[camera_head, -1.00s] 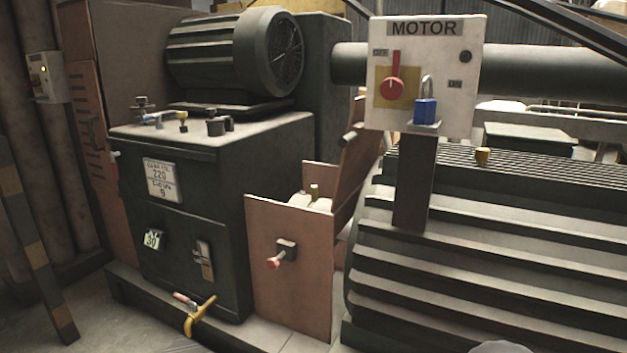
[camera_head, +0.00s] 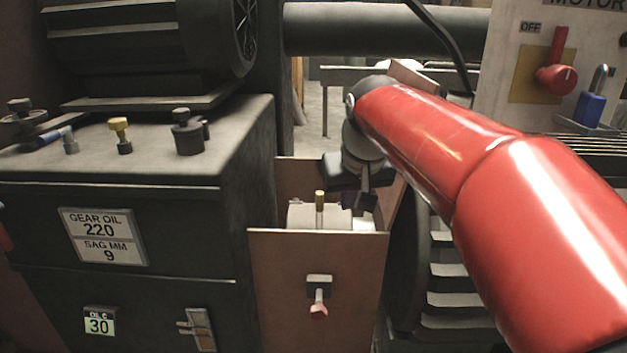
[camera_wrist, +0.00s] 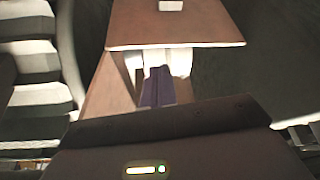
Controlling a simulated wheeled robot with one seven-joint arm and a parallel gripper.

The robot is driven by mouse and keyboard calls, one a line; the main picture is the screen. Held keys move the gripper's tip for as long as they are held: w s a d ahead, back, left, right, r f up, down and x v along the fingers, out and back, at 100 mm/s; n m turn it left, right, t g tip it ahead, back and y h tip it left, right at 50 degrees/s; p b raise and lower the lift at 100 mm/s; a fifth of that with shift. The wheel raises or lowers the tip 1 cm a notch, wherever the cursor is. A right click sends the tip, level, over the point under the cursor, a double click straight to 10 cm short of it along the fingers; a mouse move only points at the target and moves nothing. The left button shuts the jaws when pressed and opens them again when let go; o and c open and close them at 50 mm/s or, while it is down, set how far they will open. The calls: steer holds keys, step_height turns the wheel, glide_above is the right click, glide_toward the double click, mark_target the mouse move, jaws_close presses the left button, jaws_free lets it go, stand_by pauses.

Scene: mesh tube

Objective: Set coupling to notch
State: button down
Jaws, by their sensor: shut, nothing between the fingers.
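The pale coupling (camera_head: 303,215) sits between brown guard panels, with a brass pin (camera_head: 320,203) standing upright beside or on it. The front panel hides its lower part. My gripper (camera_head: 358,203) is shut and empty at the right end of the coupling, just above the front panel's top edge; I cannot tell whether it touches. In the wrist view my closed dark fingers (camera_wrist: 158,88) point at the pale coupling (camera_wrist: 181,61) and cover part of it. I cannot make out a notch.
The brown front panel (camera_head: 312,270) carries a red-tipped latch (camera_head: 318,300). A dark gear oil cabinet (camera_head: 150,230) stands left with knobs on top. The ribbed motor (camera_head: 450,290) is at right, below the switch panel (camera_head: 510,70) with its red handle and blue padlock.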

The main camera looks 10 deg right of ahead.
steer(key=w+r+p, duration=0.2)
steer(key=w, duration=1.5)
steer(key=shift+n+g, duration=0.4)
steer(key=shift+n, duration=0.1)
steer(key=w+f, duration=0.9)
steer(key=w+a+f+p, duration=0.1)
steer(key=w+f, duration=0.4)
steer(key=shift+w+a+f, duration=0.1)
steer(key=shift+w, duration=0.15)
steer(key=shift+s+d+f, duration=0.1)
steer(key=shift+s+d, duration=0.1)
steer(key=shift+s, duration=1.7)
